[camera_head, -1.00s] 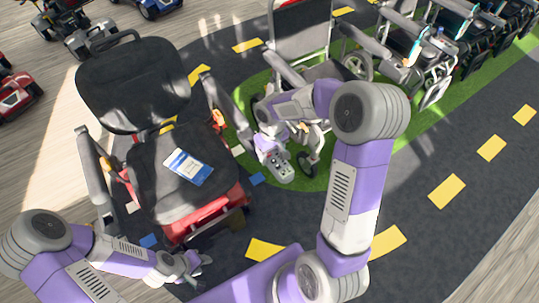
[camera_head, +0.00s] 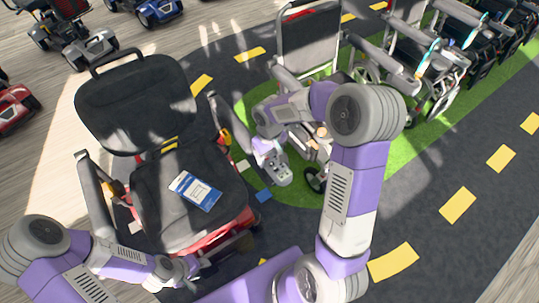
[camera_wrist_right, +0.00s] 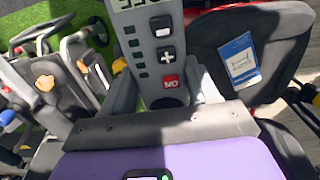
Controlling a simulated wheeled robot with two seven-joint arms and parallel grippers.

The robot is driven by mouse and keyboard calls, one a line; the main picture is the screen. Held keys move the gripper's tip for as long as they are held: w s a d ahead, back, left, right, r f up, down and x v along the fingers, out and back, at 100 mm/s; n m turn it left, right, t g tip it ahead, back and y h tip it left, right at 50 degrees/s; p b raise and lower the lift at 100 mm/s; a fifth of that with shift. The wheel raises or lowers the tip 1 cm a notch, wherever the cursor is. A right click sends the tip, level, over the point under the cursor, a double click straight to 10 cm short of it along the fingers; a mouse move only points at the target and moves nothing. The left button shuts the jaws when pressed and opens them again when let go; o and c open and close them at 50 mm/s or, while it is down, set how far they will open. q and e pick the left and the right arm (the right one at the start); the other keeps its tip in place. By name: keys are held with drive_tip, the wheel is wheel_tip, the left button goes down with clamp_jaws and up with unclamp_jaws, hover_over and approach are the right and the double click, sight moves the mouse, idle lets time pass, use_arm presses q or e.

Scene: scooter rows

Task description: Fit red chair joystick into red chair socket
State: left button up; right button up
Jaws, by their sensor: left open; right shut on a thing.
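The red chair (camera_head: 212,242) stands at the left in the head view, with a black seat, black back and red base. A blue and white card lies on its seat. My right gripper (camera_head: 270,157) is shut on the grey joystick (camera_head: 279,174), a controller with buttons, beside the chair's right armrest (camera_head: 224,125) and apart from it. In the right wrist view the joystick (camera_wrist_right: 156,50) sits between the grey fingers, its buttons and a red label showing. The socket cannot be made out. My left gripper (camera_head: 188,270) is open and empty, low near the chair's front.
A wheelchair (camera_head: 309,42) stands behind my right arm on a green patch (camera_head: 400,150), with several more in a row to the right. Scooters (camera_head: 62,38) stand at the upper left. Dark floor with yellow marks is clear at the lower right.

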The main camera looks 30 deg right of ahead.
drive_tip(key=shift+f, duration=0.25)
idle(0.6)
drive_tip(key=shift+f+b, duration=1.95)
drive_tip(key=shift+f, duration=0.35)
drive_tip(key=shift+f, duration=0.2)
drive_tip(key=o, duration=1.7)
drive_tip(key=shift+c, duration=0.2)
wheel_tip(320, 180, up, 8)
drive_tip(key=p, duration=0.3)
drive_tip(key=shift+f, duration=0.2)
